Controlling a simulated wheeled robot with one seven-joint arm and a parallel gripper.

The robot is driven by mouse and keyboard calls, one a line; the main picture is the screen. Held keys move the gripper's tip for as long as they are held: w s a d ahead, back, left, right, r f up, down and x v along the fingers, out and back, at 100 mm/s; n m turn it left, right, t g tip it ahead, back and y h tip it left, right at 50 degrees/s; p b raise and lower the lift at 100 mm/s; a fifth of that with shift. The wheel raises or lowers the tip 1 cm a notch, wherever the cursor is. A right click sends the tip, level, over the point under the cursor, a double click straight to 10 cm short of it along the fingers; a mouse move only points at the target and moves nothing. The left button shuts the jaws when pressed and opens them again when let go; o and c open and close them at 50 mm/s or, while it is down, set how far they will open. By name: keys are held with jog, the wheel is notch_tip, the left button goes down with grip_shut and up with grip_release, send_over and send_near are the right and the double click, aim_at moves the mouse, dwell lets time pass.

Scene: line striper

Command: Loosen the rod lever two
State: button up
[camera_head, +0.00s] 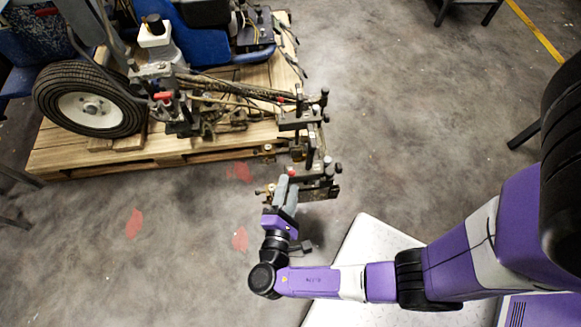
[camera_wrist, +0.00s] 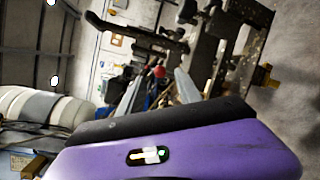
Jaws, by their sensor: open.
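The line striper's rod and bracket assembly (camera_head: 305,130) reaches out past the front right of the pallet, with several dark clamps and lever knobs on it. My gripper (camera_head: 286,186) is at the near end of this assembly, close to a small red knob (camera_head: 291,171). In the wrist view my gripper's two grey fingers (camera_wrist: 160,92) are apart, and the red knob (camera_wrist: 159,71) shows in the gap beyond them. No contact is clear. A black lever handle (camera_wrist: 135,33) runs above the fingers. I cannot tell which lever is rod lever two.
The line striper's tyre (camera_head: 92,100) and blue body stand on a wooden pallet (camera_head: 85,157) at the upper left. A second red lever (camera_head: 162,96) is farther back on the machine. The grey floor (camera_head: 400,150) right of the assembly is clear.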

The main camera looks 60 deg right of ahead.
jog(key=shift+v, duration=1.25)
